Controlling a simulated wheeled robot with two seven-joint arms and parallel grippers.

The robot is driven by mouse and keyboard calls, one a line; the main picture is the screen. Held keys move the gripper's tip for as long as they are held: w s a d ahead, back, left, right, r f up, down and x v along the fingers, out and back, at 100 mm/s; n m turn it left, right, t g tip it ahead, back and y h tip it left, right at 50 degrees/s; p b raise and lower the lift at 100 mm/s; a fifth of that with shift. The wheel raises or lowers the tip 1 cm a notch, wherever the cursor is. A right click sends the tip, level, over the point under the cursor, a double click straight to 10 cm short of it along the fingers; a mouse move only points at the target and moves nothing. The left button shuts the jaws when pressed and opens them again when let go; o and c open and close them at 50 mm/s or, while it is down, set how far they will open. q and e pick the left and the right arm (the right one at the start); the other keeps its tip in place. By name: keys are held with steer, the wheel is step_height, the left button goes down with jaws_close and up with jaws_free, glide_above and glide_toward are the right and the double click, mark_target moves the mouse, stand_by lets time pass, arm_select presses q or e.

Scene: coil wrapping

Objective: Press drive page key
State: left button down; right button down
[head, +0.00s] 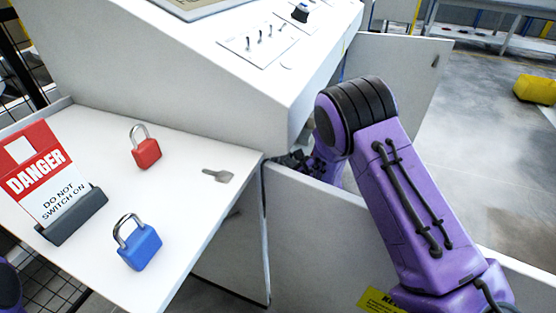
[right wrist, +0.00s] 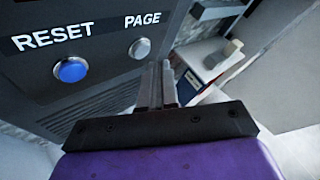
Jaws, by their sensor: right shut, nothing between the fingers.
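In the right wrist view, the page key (right wrist: 140,48) is a round grey button under the word PAGE on a dark panel. My right gripper (right wrist: 159,66) is shut and empty, its fingertips just below and right of the page key in the picture. Whether they touch it I cannot tell; a gap shows between them in the picture. In the head view my purple right arm reaches down beside the console, and the right gripper (head: 292,160) is small, dark and partly hidden there. The page key is hidden in the head view. My left gripper is not in view.
A blue RESET button (right wrist: 71,69) sits left of the page key. The white shelf (head: 190,215) holds a red padlock (head: 146,153), a blue padlock (head: 138,248), a danger sign (head: 45,180) and a key (head: 218,175). An open cabinet door (head: 405,80) stands behind my arm.

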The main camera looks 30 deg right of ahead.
steer(key=shift+w, duration=0.1)
stand_by(0.4)
steer(key=shift+w+a+p, duration=0.3)
steer(key=shift+w+a, duration=0.25)
steer(key=shift+w, duration=0.05)
stand_by(0.6)
stand_by(0.4)
steer(key=shift+s+d+p, duration=0.5)
steer(key=shift+s, duration=0.15)
